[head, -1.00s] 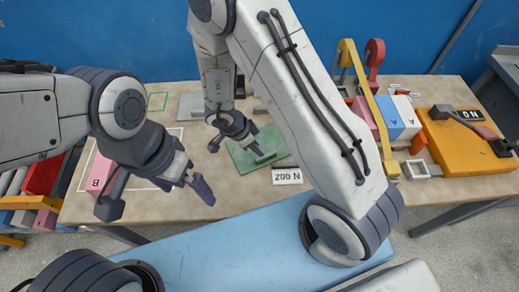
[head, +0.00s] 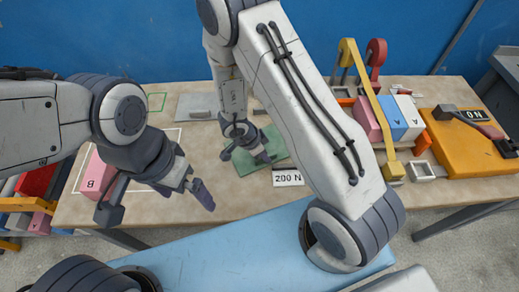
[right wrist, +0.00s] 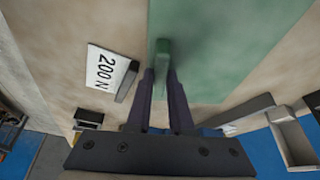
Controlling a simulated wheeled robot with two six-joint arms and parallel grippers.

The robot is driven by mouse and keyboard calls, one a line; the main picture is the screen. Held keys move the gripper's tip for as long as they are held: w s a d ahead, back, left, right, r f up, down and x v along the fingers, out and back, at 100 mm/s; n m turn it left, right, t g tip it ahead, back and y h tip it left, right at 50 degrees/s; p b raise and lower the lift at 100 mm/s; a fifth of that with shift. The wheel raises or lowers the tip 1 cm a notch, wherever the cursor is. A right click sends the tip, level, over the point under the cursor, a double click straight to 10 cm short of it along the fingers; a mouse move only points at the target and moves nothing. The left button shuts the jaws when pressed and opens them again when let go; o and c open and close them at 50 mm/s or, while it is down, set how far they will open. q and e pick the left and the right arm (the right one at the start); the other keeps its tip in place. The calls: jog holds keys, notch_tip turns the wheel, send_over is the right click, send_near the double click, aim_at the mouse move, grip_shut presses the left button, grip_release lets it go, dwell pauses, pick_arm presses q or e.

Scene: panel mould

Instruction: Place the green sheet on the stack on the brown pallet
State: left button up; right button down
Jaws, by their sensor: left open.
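The green sheet (head: 246,165) lies flat on the tan table, with a raised green handle on top. It also shows in the right wrist view (right wrist: 215,50), with the handle (right wrist: 163,58) near the middle. My right gripper (head: 254,157) is low over the sheet. In the right wrist view its two dark fingers (right wrist: 161,84) stand on either side of the handle's near end; whether they press on it is unclear. My left gripper (head: 160,195) is open and empty, above the table's front left. I cannot make out a brown pallet or a stack on it.
A 200 N card (head: 288,177) lies beside the sheet. A grey plate (head: 194,107) is behind it. A pink block (head: 98,172) stands at left inside a white outline. Blue and white blocks, a yellow bar (head: 365,105) and an orange box (head: 462,145) occupy the right.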

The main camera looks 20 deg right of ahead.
notch_tip(320, 180, up, 9)
jog(key=p, duration=0.4)
pick_arm(q)
jog(key=shift+r, duration=2)
pick_arm(e)
jog(key=w+d+r+n+t+y, duration=0.1)
jog(key=w+n+t+y, duration=0.3)
jog(key=n, duration=1.2)
jog(key=shift+w+d+r, duration=0.2)
jog(key=shift+w+r, duration=0.7)
jog(key=shift+w, duration=1.45)
pick_arm(q)
jog(key=shift+c, duration=0.3)
pick_arm(e)
jog(key=shift+n, duration=0.3)
jog(key=s, duration=0.1)
jog(key=s+r, duration=0.2)
jog(key=s, duration=0.1)
